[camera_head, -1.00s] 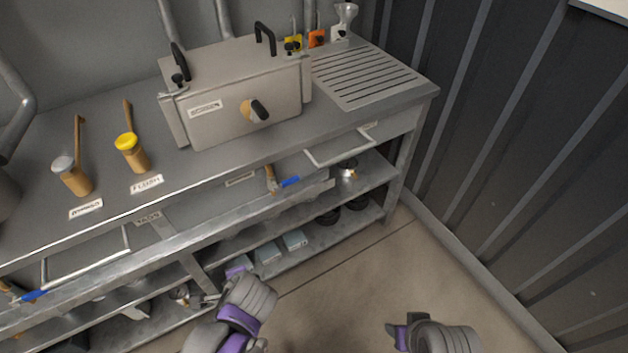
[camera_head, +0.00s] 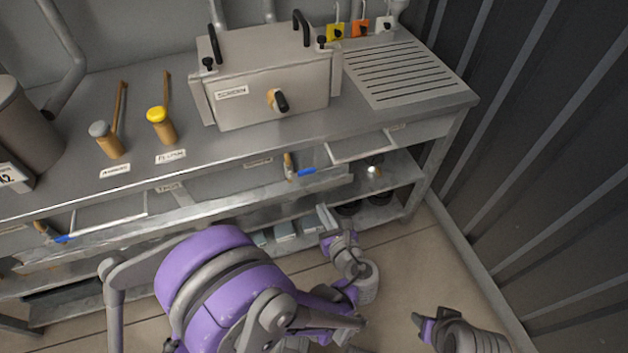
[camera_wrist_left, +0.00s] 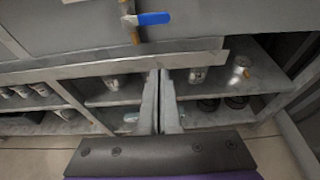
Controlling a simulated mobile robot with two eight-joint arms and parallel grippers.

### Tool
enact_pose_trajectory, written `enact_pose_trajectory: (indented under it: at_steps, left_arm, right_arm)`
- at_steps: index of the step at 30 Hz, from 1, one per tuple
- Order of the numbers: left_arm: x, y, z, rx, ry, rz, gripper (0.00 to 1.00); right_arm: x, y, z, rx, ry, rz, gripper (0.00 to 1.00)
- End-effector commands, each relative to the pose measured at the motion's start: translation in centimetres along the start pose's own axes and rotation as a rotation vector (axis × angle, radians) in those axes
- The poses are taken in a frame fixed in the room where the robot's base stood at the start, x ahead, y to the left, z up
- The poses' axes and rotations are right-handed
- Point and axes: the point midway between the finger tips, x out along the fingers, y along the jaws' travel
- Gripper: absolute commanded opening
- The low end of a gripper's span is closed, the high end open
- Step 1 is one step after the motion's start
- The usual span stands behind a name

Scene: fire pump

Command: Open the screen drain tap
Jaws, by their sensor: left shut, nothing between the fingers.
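The screen drain tap is a brass tap (camera_head: 290,168) with a blue lever (camera_head: 306,172) under the bench front, below the box labelled SCREEN (camera_head: 265,85). Its lever lies roughly level, pointing right. In the left wrist view the blue lever (camera_wrist_left: 153,18) is at the top, with brass (camera_wrist_left: 132,30) at its left end. My left gripper (camera_head: 324,218) is below the tap and a little right of it, apart from it. Its fingers (camera_wrist_left: 160,75) are together and empty in the wrist view. My right gripper (camera_head: 418,319) is at the lower right, its fingers unclear.
A metal trough (camera_wrist_left: 110,62) runs below the tap, in front of the shelves (camera_head: 395,178). A second blue-levered tap (camera_head: 62,239) is at the far left. A white-framed panel (camera_head: 360,147) is right of the tap. The floor (camera_head: 400,270) in front is clear.

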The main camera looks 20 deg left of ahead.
Motion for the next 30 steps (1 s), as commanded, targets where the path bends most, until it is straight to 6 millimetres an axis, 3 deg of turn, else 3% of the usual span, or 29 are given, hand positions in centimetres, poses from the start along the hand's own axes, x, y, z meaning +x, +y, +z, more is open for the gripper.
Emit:
enact_pose_trajectory:
  at_steps: [8, 22, 24, 30]
  left_arm:
    - [1.2, 0.0, -0.1, -0.003, 0.001, 0.002, 0.0]
    - [10.6, 0.1, -0.2, -0.004, 0.002, 0.004, 0.0]
    - [9.6, 0.1, 1.4, -0.003, 0.002, -0.001, 0.0]
    - [8.8, 0.1, 3.4, -0.004, 0.002, 0.0, 0.0]
  right_arm:
    - [0.2, 0.0, 0.1, 0.0, -0.001, 0.0, 0.5]
    - [2.0, 0.0, 0.5, 0.0, -0.006, 0.0, 0.5]
    - [1.6, 0.0, 0.4, 0.0, -0.005, 0.0, 0.5]
    - [1.4, 0.0, 0.4, 0.0, -0.004, 0.0, 0.5]
